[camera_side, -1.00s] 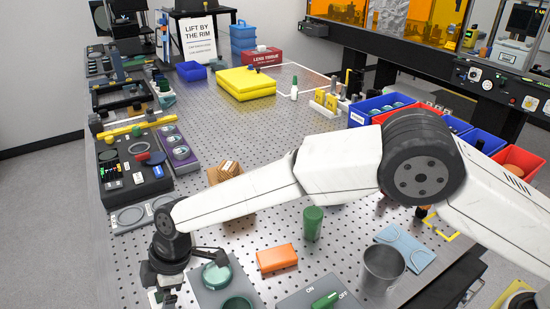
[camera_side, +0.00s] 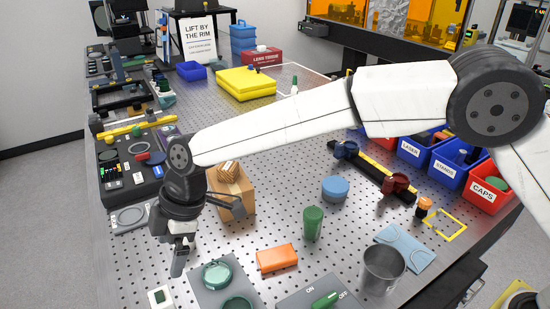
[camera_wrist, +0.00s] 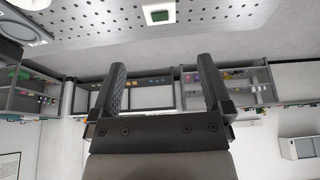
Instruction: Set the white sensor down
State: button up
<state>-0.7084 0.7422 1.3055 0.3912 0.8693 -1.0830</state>
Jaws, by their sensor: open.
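The white sensor (camera_side: 161,297) is a small white block with a dark green square on top. It rests on the perforated metal table (camera_side: 205,265) near the front left edge, left of a grey plate with green round parts. My gripper (camera_side: 179,268) is above the sensor and a little to its right, apart from it. In the wrist view, the sensor (camera_wrist: 158,13) lies at the top, beyond the fingers. My gripper (camera_wrist: 162,66) shows there with its two dark fingers spread and nothing between them.
The grey plate (camera_side: 204,296) lies right of the sensor. An orange block (camera_side: 277,258), a green cylinder (camera_side: 313,224) and a metal cup (camera_side: 383,270) stand further right. A cardboard box (camera_side: 236,196) is behind my gripper. A grey ring plate (camera_side: 128,219) lies at the left edge.

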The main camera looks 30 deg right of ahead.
jog(key=shift+d+r, duration=0.2)
jog(key=shift+r, duration=0.15)
dwell(0.4)
jog(key=d+f+m+t+h, duration=0.2)
jog(key=d+m, duration=0.7)
jog(key=d, duration=1.5)
jog(key=s+d+f+m+h, duration=0.1)
jog(key=s+d+m, duration=0.3)
jog(key=s+d, duration=0.3)
jog(key=s+d+f+m+h, duration=0.1)
jog(key=s+d+m, duration=0.4)
jog(key=d, duration=0.6)
jog(key=shift+s+d+f+t, duration=0.2)
jog(key=shift+s+f+t, duration=0.1)
jog(key=shift+s+f, duration=0.5)
